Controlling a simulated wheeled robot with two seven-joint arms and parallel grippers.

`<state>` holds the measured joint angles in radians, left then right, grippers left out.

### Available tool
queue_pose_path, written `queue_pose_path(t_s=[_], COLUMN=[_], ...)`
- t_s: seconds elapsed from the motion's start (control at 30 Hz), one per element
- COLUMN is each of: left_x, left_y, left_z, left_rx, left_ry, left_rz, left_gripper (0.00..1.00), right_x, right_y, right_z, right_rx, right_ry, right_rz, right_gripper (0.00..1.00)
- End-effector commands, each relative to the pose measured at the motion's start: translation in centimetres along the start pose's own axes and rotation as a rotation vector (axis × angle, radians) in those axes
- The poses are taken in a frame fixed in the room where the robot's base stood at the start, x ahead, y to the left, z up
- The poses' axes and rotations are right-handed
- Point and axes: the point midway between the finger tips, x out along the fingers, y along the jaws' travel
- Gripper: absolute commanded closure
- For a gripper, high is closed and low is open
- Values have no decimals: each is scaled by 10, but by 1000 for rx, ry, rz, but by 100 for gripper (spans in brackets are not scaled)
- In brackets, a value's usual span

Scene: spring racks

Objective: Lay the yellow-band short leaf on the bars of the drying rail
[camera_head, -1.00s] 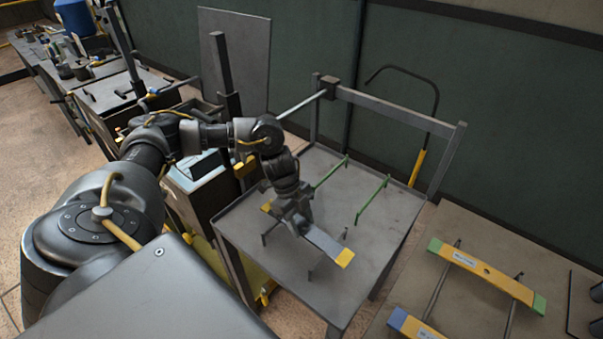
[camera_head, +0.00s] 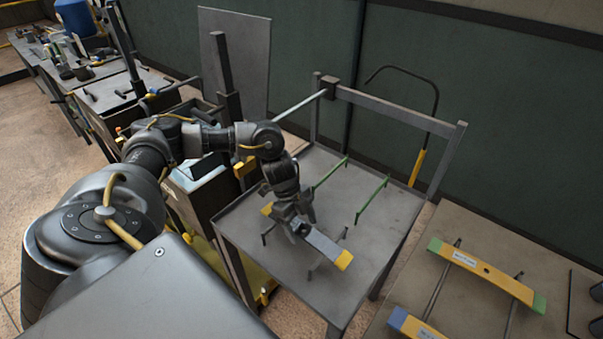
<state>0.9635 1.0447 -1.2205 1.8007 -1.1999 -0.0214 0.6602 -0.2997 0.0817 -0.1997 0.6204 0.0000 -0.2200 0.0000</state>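The yellow-band short leaf (camera_head: 325,246) is a grey strip with yellow ends. It spans above two dark bars (camera_head: 328,252) on the near-left part of the grey table. My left gripper (camera_head: 298,226) is around the leaf's middle from above and appears shut on it; its fingertips are partly hidden. The leaf is very low over the bars; I cannot tell whether it touches them. Two green bars (camera_head: 372,199) stand behind and to the right on the same table. My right gripper is not in view.
The grey table (camera_head: 385,225) has a raised frame (camera_head: 395,116) at its back. At the lower right, a yellow leaf with green ends (camera_head: 487,275) and another with a blue end (camera_head: 412,325) lie across bars. A dark cabinet stands left of the table.

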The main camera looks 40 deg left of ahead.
Motion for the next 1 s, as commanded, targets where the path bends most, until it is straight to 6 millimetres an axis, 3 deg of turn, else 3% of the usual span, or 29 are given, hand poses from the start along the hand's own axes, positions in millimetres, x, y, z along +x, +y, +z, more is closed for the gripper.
queue_pose_path(t_s=[0.17,0.3,0.37,0.8,1.0], left_x=[-1,-12,-17,-110,-127], left_y=[0,-1,-1,-1,0], left_z=[0,-5,-3,-4,-4], left_rx=[0,2,2,2,1], left_ry=[0,0,0,-1,0], left_rz=[0,-3,-4,-4,-2], left_gripper=[33,33,33,33,33], right_x=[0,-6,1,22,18], right_y=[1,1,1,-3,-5], right_z=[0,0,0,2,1], right_rx=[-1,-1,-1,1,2], right_ry=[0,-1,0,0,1], right_rz=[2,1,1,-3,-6], right_gripper=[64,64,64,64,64])
